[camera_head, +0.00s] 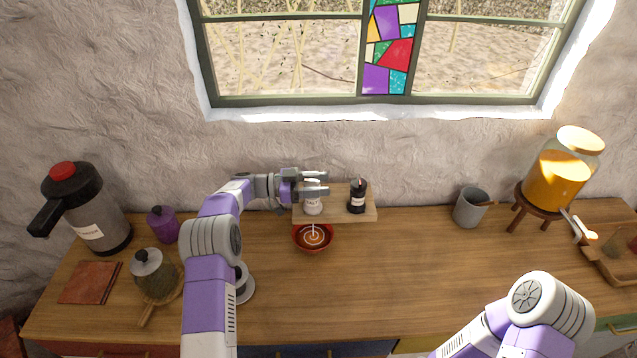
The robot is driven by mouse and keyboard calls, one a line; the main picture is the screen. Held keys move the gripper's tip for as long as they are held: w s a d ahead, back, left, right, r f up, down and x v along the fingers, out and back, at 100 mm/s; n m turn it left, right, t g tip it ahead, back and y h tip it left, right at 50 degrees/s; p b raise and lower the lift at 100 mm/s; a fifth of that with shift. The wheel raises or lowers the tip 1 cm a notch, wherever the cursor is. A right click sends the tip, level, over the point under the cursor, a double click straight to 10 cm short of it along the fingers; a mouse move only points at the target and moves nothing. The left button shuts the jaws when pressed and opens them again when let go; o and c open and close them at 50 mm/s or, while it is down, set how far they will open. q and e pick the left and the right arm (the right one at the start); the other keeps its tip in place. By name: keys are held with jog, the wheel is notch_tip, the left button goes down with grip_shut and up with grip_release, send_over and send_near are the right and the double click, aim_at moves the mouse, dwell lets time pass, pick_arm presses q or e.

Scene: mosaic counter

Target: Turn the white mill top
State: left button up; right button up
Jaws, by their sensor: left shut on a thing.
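The white mill (313,207) stands at the left part of a small wooden shelf at the back middle of the counter. My left gripper (318,187) reaches in from the left at the height of the mill's top and is shut on it. The fingers hide most of the top. A black mill (357,197) stands upright on the same shelf, to the right of the gripper and apart from it. A red-brown bowl (299,243) sits below the white mill, with a pale swirl in it. My right arm shows at the lower right, but its gripper is out of view.
The wooden shelf (368,215) carries both mills. A grey cup (469,208) and a drink dispenser (562,175) stand to the right. A flask (90,215), a purple pot (162,225) and a glass jar (154,278) stand to the left. The counter's middle right is clear.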

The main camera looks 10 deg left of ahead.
pick_arm(q)
jog(key=shift+m+g+h, duration=0.4)
jog(key=shift+m+g, duration=0.7)
jog(key=shift+g, duration=0.6)
jog(key=shift+s+m+g+b, duration=0.3)
jog(key=shift+m+g+b, duration=0.1)
jog(key=shift+g, duration=0.2)
jog(key=o, duration=1)
jog(key=shift+d, duration=0.1)
